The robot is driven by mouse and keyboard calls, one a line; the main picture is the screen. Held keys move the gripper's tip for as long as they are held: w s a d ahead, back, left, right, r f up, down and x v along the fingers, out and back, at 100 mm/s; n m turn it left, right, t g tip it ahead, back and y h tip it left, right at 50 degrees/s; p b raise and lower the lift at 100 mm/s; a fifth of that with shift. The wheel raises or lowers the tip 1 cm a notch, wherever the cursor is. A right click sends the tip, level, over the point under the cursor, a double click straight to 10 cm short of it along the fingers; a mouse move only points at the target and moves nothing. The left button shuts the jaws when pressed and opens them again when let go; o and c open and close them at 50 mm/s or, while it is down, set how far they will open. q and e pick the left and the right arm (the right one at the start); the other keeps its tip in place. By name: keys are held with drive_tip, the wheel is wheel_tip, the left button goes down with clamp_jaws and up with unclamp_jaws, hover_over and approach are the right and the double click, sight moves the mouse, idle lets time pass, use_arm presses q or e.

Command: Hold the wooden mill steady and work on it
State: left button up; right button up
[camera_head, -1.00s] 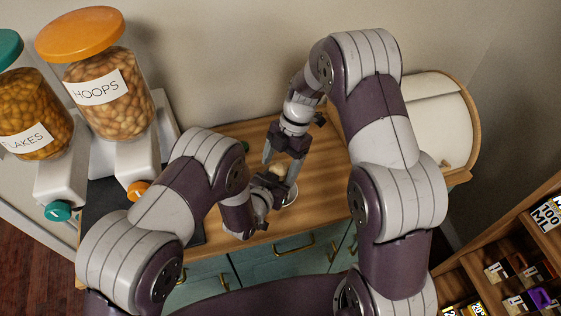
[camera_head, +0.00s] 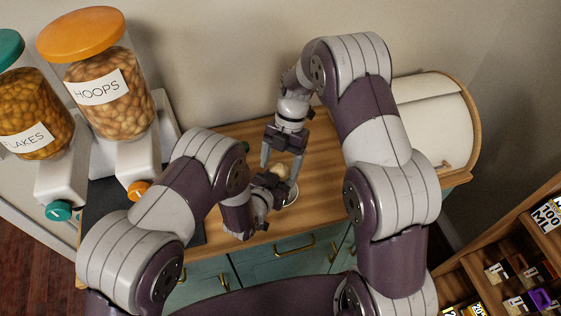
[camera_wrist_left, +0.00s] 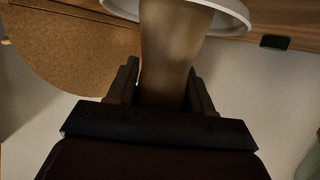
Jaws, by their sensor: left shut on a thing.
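The wooden mill shows in the head view mainly as a pale rounded top (camera_head: 281,171) over the counter. In the left wrist view its brown, waisted body (camera_wrist_left: 168,60) runs up between the two dark fingers of my left gripper (camera_wrist_left: 163,88). My left gripper (camera_head: 271,188) is shut on the mill's body, coming in from the left. My right gripper (camera_head: 281,157) is above the mill with its fingers spread, one on each side of the top. I cannot tell whether they touch it. The mill's lower part is hidden in the head view.
A white dish (camera_head: 293,193) is beside the mill on the wooden counter (camera_head: 322,180). Dispensers with jars, one labelled HOOPS (camera_head: 105,95), stand at the left. A roll-top bread box (camera_head: 435,125) stands at the right. A wooden shelf (camera_head: 470,270) is at lower right.

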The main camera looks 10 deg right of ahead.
sight(280, 164)
wheel_tip(280, 164, up, 10)
idle(0.6)
drive_tip(key=shift+o, duration=0.2)
